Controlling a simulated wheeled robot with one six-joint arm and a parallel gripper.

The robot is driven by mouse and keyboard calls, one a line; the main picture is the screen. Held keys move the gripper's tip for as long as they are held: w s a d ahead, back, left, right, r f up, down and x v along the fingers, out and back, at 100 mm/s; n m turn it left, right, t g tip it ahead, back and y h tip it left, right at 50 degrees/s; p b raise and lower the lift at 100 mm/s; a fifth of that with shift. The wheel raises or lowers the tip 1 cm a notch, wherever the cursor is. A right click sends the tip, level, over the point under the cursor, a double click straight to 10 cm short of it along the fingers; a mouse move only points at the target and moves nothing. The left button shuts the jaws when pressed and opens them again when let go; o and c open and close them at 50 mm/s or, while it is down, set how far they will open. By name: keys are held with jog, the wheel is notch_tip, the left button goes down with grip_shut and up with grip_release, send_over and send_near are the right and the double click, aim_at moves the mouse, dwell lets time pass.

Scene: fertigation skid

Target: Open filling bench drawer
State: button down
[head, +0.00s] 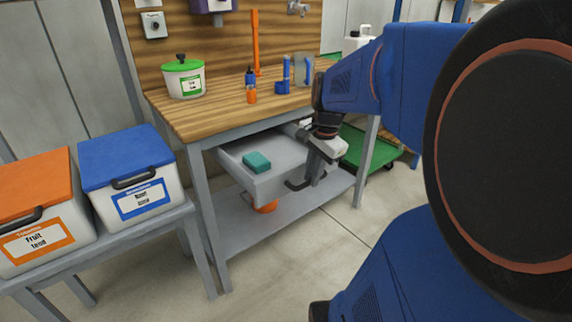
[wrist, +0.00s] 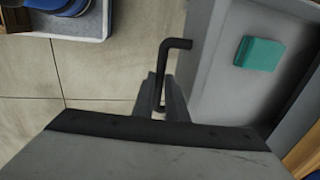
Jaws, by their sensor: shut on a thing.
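The filling bench drawer (head: 278,184) is pulled out below the wooden bench top (head: 215,115) in the head view. The drawer also shows at the right of the wrist view (wrist: 215,100). A teal block (head: 257,162) lies inside it, and this block shows in the wrist view (wrist: 259,53). The dark bar handle (head: 297,185) is on the drawer front, and it shows in the wrist view (wrist: 164,62). My gripper (wrist: 162,100) is shut on the handle. Its fingers are partly hidden by the gripper body in the wrist view.
A lower shelf (head: 245,235) with an orange item (head: 265,206) lies under the drawer. Orange-lidded (head: 40,210) and blue-lidded (head: 128,175) bins stand at left. A green cart (head: 370,150) is behind my arm. Floor in front of the bench is clear.

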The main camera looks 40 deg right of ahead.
jog(key=c, duration=1.8)
grip_release()
jog(key=shift+o, duration=0.2)
jog(key=shift+r, duration=0.1)
jog(key=s+r, duration=0.3)
jog(key=r, duration=1.4)
jog(key=shift+s+f, duration=0.1)
